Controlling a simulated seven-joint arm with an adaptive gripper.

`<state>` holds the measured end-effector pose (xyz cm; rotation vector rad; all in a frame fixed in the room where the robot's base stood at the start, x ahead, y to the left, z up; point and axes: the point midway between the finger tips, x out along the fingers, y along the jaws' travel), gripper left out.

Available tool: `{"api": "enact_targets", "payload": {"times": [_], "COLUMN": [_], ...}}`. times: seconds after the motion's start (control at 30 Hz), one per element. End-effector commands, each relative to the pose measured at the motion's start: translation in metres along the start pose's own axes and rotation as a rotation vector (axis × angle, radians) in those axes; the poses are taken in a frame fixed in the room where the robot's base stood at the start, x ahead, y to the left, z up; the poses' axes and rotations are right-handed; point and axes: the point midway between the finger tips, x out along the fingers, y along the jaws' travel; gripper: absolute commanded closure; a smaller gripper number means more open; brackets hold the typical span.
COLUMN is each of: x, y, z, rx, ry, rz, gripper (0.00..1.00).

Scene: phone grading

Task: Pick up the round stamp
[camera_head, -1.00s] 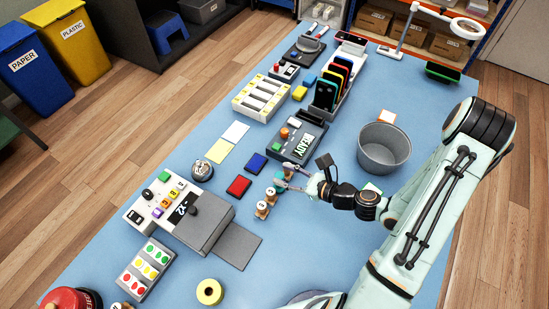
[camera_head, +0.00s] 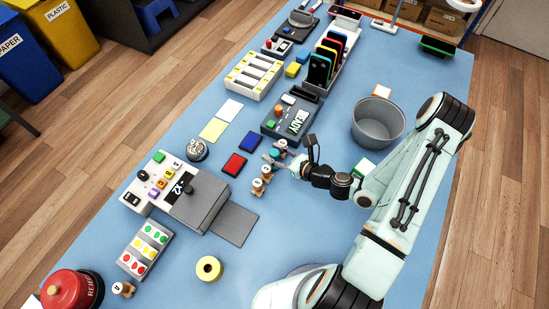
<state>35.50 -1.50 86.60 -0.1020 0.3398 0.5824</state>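Small wooden-handled stamps stand in a short row in the middle of the blue table. They include a teal-topped stamp (camera_head: 275,154) and two with white round tops, a middle one (camera_head: 266,170) and a near one (camera_head: 257,186). Which one is the round stamp I cannot tell for certain. My gripper (camera_head: 273,161) reaches in from the right, low over the table, with its fingertips right at the teal-topped stamp. The fingers partly cover that end of the row. They are too small to show whether they are open or closed on it.
Left of the row lie a red ink pad (camera_head: 234,165) and a blue ink pad (camera_head: 251,141). A grey device with a READY display (camera_head: 298,122) is just behind. A grey bucket (camera_head: 378,122) stands to the right. A yellow tape roll (camera_head: 208,268) lies in front on clear table.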

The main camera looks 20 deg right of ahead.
Motion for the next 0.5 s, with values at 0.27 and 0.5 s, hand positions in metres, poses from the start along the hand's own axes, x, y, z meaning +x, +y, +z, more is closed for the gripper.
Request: {"api": "enact_targets", "payload": {"times": [0.27,0.5], "x": [-0.0003,-0.0011], "y": [0.0,-0.0003], "z": [0.0,0.0022], "rx": [-0.001,-0.002], "ry": [0.0,0.0], "rz": [0.0,0.0], "gripper": [1.0,1.0]}}
